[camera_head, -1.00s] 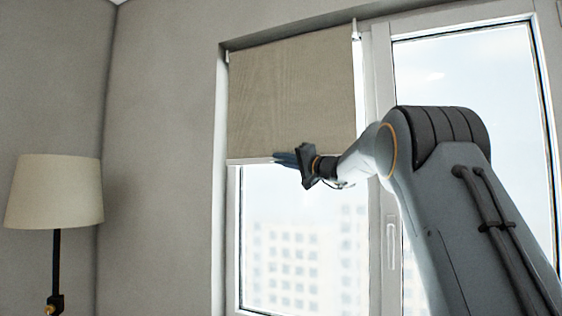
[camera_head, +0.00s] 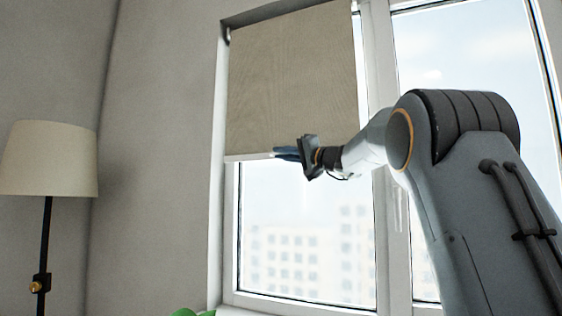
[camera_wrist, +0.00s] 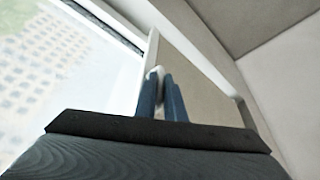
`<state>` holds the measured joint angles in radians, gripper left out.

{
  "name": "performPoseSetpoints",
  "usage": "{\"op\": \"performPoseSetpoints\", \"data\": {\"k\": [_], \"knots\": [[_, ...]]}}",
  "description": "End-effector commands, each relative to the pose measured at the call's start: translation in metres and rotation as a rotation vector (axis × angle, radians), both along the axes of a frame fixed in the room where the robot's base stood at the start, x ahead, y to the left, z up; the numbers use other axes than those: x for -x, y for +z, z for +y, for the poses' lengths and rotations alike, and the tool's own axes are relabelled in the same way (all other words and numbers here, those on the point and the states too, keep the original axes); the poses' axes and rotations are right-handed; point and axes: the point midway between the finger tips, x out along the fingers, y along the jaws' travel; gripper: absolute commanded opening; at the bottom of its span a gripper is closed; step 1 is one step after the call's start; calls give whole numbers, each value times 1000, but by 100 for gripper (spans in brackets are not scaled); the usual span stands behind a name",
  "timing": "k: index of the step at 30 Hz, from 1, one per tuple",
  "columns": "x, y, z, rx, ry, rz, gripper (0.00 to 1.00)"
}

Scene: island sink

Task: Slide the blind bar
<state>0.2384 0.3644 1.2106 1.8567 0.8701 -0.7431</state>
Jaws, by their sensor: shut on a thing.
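The blind bar (camera_head: 248,157) is a thin pale strip along the bottom edge of the beige roller blind (camera_head: 292,85). The blind covers the upper part of the left window pane, and the bar hangs nearly level. My gripper (camera_head: 277,153) reaches from the right and is shut on the bar, with dark blue fingers. In the wrist view, the two fingers (camera_wrist: 159,76) close on the pale bar (camera_wrist: 151,50), with the blind (camera_wrist: 192,85) to their right. The part of the bar behind my gripper is hidden.
The window frame (camera_head: 384,240) runs beside and below the blind, with clear glass (camera_head: 300,215) under the bar. A floor lamp (camera_head: 48,158) stands at the left by the wall. A bit of green plant (camera_head: 185,313) shows at the bottom edge.

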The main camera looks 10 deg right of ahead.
Motion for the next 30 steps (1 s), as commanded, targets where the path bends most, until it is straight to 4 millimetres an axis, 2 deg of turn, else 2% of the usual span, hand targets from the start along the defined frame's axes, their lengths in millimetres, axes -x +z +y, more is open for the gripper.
{"op": "performPoseSetpoints", "data": {"k": [1, 15, 24, 30], "knots": [[-2, -13, 0, 4, -1, 0, 0], [-2, -68, -1, 3, -2, 0, 0], [-2, -95, -1, 3, -2, 1, 0], [-1, -104, -1, 3, -2, 1, 0]]}}
